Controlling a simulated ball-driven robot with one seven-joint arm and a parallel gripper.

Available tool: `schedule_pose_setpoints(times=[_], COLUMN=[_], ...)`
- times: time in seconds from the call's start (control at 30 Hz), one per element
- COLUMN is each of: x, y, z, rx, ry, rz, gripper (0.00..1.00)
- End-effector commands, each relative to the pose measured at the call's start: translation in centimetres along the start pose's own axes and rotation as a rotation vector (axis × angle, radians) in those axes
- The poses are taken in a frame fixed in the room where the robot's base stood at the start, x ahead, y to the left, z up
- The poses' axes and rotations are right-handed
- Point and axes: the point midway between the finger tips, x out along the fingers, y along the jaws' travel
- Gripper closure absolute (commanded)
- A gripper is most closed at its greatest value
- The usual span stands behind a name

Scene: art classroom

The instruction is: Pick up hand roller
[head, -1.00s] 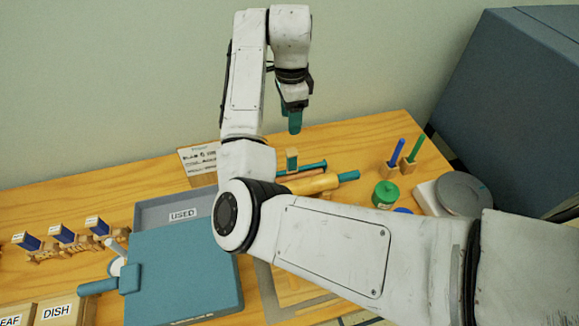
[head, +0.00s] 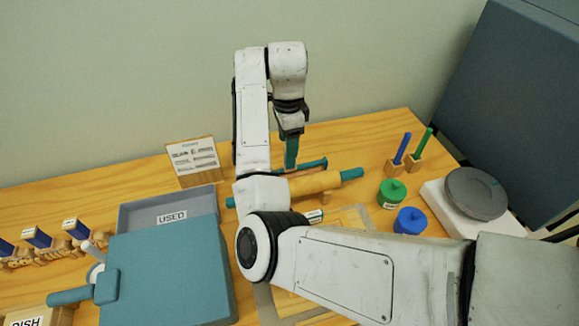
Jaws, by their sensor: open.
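A wooden rolling pin (head: 318,182) with teal handles lies on the table near its back edge, partly hidden by my arm. Just behind it lies a thin teal-handled tool (head: 314,164), mostly hidden by my gripper and the pin. I cannot tell for sure which of the two is the hand roller. My gripper (head: 291,154) points down with teal fingers, directly above or at the thin tool. It is open and holds nothing visible. Whether the fingers straddle the tool is too small to tell.
Green (head: 391,192) and blue (head: 410,221) lidded pots and a grey disc (head: 475,193) on a white base stand to the right. A printed card (head: 196,158) stands at the back.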

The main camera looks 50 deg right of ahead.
Motion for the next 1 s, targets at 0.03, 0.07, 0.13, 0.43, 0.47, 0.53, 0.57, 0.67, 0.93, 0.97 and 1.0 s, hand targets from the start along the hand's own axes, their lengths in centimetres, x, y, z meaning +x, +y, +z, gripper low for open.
schedule_pose_setpoints(times=[0.03, 0.07, 0.13, 0.43, 0.47, 0.53, 0.57, 0.67, 0.93, 0.97, 1.0], x=[0.5, 0.8, 1.9, 5.0, 5.1, 5.2, 5.2, 5.2, 5.1, 5.1, 5.1], y=[0.0, 0.1, 0.1, 0.2, 0.1, 0.1, 0.1, 0.1, 0.1, 0.1, 0.1], z=[-0.1, -0.2, -0.3, -0.3, -0.3, -0.3, -0.3, -0.3, -0.3, -0.3, -0.3], rx=[0.0, 0.0, 0.001, 0.0, 0.0, 0.0, 0.0, 0.0, 0.0, 0.0, 0.0], ry=[0.002, 0.002, 0.004, 0.001, 0.0, 0.0, 0.0, 0.0, 0.0, 0.0, 0.0], rz=[0.001, 0.002, 0.003, 0.002, 0.001, 0.0, 0.0, 0.0, 0.0, 0.0, 0.0], gripper=[0.43, 0.43, 0.43, 0.43, 0.43, 0.43, 0.43, 0.43, 0.67, 0.69, 0.73])
